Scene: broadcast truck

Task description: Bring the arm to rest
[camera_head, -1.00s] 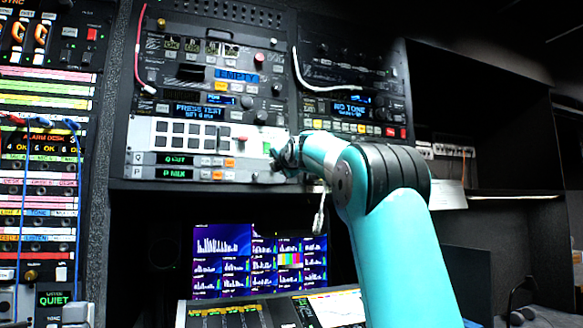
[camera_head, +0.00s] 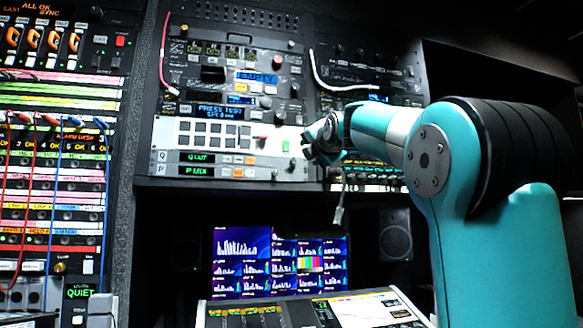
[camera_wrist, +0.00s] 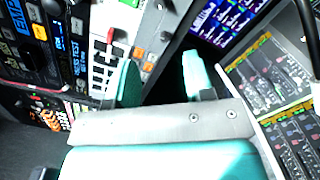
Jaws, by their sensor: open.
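My gripper (camera_wrist: 160,80) shows in the wrist view with its two teal fingers apart and nothing between them. In the head view my gripper (camera_head: 318,142) is at the end of my teal arm, in front of the right end of the white button panel (camera_head: 225,138) of the rack. The arm reaches in from the lower right. The fingertips are small and partly turned away in the head view. I cannot tell whether they touch the rack.
A lit monitor (camera_head: 280,262) sits in the bay below the rack, with a control desk (camera_head: 270,314) in front of it. A patch bay (camera_head: 55,190) with red and blue cables stands at the left. A white cable (camera_head: 340,85) loops at the upper rack.

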